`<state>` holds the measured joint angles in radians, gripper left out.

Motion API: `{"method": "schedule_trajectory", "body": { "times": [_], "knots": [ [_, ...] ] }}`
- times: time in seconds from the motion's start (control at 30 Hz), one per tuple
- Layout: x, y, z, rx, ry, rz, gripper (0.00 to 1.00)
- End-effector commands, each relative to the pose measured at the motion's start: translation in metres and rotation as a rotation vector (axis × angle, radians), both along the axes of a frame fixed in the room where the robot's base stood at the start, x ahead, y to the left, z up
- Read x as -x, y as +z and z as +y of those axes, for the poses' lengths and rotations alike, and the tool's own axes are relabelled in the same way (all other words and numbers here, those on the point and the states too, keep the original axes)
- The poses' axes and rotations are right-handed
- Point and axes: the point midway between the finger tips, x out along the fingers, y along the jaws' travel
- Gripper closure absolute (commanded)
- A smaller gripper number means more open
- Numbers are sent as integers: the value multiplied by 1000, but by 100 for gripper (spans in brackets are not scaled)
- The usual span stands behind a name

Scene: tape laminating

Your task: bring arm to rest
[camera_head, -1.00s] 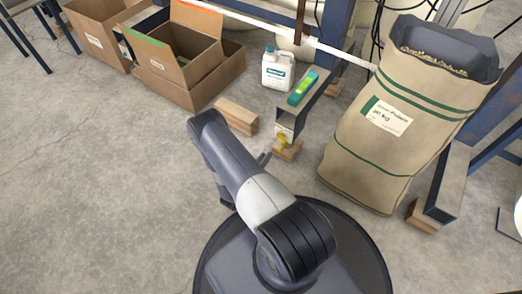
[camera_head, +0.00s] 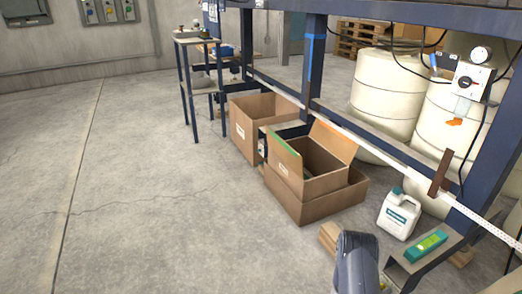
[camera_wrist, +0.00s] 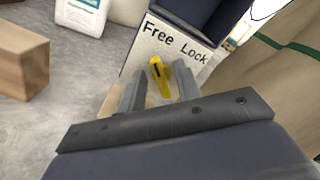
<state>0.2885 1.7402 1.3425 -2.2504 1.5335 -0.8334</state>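In the wrist view, my gripper (camera_wrist: 158,90) shows two grey fingers with a clear gap between them. It is open and I see nothing held in it. Beyond the fingertips, a small yellow lever (camera_wrist: 157,70) is in front of a pale plate (camera_wrist: 165,45) lettered "Free Lock". I cannot tell the distance between fingers and lever. In the head view, only part of my arm (camera_head: 358,264) shows at the bottom edge, and the gripper is out of that picture.
A green box (camera_head: 427,245) lies on a metal beam beside a white jug (camera_head: 399,214). Open cardboard boxes (camera_head: 312,205) stand left of them. A blue frame (camera_head: 312,60) and cream tanks (camera_head: 388,95) are behind. The grey floor (camera_head: 140,210) at left is clear.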

Motion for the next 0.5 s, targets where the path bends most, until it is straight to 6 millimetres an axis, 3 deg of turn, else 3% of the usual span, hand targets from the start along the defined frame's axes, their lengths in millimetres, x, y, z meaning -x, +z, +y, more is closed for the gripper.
{"method": "schedule_trajectory", "body": {
  "times": [0.5],
  "knots": [
    [2, 1, 8, 5, 4, 13, 68]
  ]
}}
